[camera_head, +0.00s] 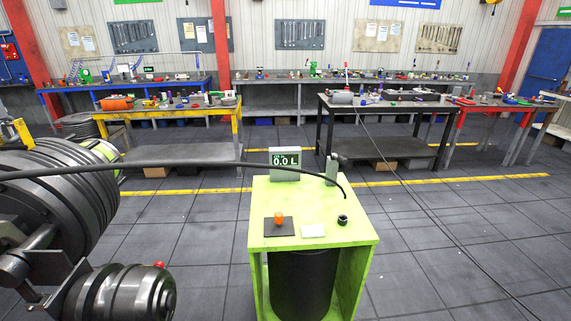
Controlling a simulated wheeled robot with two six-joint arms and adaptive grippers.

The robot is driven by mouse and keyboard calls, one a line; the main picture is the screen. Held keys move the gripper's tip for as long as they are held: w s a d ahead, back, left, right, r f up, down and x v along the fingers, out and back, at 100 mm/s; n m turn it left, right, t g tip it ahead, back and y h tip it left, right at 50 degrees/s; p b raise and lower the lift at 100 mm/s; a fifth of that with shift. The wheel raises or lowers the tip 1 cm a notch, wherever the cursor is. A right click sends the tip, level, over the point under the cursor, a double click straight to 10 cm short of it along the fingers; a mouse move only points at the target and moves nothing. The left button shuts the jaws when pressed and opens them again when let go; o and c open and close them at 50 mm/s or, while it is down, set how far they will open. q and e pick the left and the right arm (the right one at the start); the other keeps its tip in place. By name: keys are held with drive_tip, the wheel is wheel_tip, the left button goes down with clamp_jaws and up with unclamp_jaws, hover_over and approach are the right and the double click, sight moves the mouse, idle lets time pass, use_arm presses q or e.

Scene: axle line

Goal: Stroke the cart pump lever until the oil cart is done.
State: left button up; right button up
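The lime-green oil cart (355,238) stands upright in the lower middle, with a dark drum (303,284) inside its open frame. Its display (285,163) at the back edge reads 0.0 L. A grey upright fitting (332,168) stands at the back right of the cart top; I cannot tell whether this is the pump lever. A black hose (215,163) runs from the left edge and bends down over the cart top. A small black ring (342,220) sits near the right edge. Neither of my grippers is in view.
An orange plug (279,219) on a dark pad (269,228) and a white pad (313,231) lie on the cart top. A large grey ribbed axle assembly (55,190) fills the left side. Workbenches (375,105) line the back. Floor right of the cart is open, crossed by a thin dark cable (440,222).

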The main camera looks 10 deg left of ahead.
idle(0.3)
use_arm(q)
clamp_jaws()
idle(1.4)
